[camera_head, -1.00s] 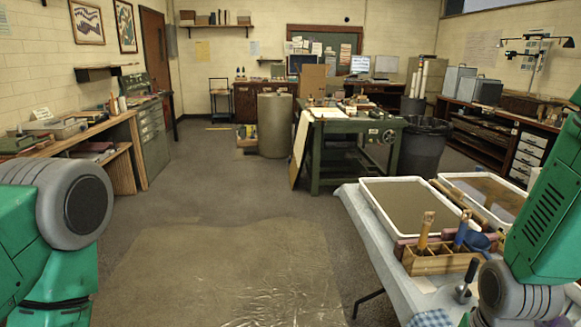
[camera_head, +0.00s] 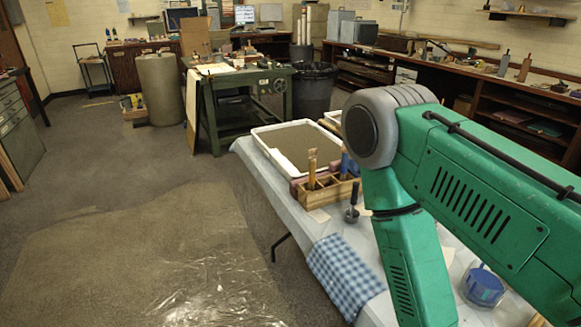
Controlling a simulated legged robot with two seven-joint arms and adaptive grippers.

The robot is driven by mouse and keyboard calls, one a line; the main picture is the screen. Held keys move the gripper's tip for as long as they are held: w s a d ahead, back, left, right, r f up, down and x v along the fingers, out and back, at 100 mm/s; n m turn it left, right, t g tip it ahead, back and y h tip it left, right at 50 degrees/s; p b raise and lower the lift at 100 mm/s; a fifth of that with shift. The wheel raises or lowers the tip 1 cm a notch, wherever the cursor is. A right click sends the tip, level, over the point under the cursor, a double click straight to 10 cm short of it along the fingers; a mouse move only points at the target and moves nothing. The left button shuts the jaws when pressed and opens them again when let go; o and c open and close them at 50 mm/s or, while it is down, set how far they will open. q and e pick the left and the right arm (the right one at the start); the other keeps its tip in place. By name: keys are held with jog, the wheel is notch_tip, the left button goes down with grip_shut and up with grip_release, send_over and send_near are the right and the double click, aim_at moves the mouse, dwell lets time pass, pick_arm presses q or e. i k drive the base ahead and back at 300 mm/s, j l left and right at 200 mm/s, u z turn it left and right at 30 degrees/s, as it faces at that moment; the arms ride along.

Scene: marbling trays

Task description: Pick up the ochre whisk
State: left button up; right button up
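An ochre-handled tool (camera_head: 312,166), which looks like the ochre whisk, stands upright in a divided wooden caddy (camera_head: 322,197) on the covered table. Its lower end is hidden inside the caddy. A blue tool (camera_head: 345,161) stands to its right, partly hidden by my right arm. My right arm crosses the right half of the view and bends down over the table; its gripper is below the frame. My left arm and gripper are out of view.
A white-rimmed tray (camera_head: 270,155) lies behind the caddy. A dark-handled tool (camera_head: 352,206), a blue checked cloth (camera_head: 345,277) and a blue round container (camera_head: 484,287) are on the table (camera_head: 292,217). The floor left of the table is open, with shiny sheeting (camera_head: 215,285).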

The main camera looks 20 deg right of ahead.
aim_at(312, 160)
jog(key=k+z, duration=0.15)
jog(key=z, duration=0.3)
jog(key=k+z, duration=0.15)
jog(key=z, duration=0.3)
jog(key=k+z, duration=0.2)
jog(key=z, duration=0.25)
